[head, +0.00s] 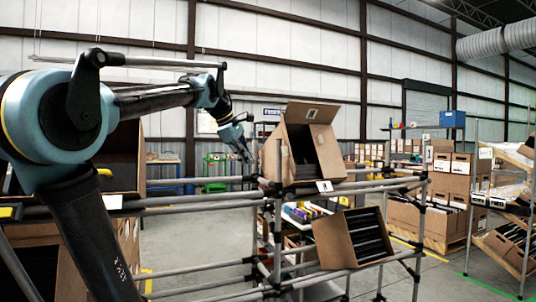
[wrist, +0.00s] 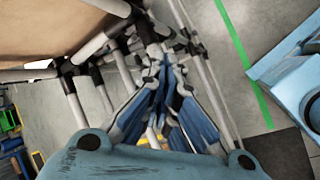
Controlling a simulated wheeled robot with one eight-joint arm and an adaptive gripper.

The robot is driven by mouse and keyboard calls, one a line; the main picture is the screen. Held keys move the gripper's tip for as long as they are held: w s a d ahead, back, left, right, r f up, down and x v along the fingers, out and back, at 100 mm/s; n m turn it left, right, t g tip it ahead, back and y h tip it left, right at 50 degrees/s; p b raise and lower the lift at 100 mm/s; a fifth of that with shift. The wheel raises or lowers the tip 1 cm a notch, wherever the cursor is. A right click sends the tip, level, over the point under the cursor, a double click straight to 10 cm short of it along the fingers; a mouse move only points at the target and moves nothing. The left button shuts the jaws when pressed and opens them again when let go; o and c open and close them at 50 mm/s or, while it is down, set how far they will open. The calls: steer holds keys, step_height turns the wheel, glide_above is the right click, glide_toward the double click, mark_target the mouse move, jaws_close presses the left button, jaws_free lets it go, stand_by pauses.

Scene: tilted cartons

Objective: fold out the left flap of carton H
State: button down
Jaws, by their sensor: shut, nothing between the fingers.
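A brown open carton (head: 328,152) stands tilted on the upper rack shelf, with dark contents inside. Its top flap (head: 312,112) stands up and bears a small label. A narrow brown panel at its left edge seems to be the left flap (head: 278,160); its exact angle is unclear. I cannot read which carton is H. My gripper (head: 247,158) is just left of this carton, pointing down, apart from it as far as I can see. In the wrist view my gripper (wrist: 158,62) has its fingers shut and empty; a brown carton surface (wrist: 60,25) fills the upper left.
A second tilted carton (head: 340,243) with dark contents sits on the lower shelf. Grey rack pipes (head: 205,203) run below and beside my gripper, close to the fingers in the wrist view. Bare floor (head: 185,258) shows beyond the rack. Stacked cartons (head: 440,215) stand at right.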

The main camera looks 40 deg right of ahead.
steer(key=w+r+n+g, duration=0.3)
steer(key=r+n+g, duration=0.1)
steer(key=r+g, duration=0.35)
steer(key=s+d+f, duration=0.5)
steer(key=s+d, duration=0.2)
steer(key=d, duration=0.1)
steer(key=shift+s+t+h, duration=0.35)
steer(key=shift+h, duration=0.05)
steer(key=shift+a, duration=0.1)
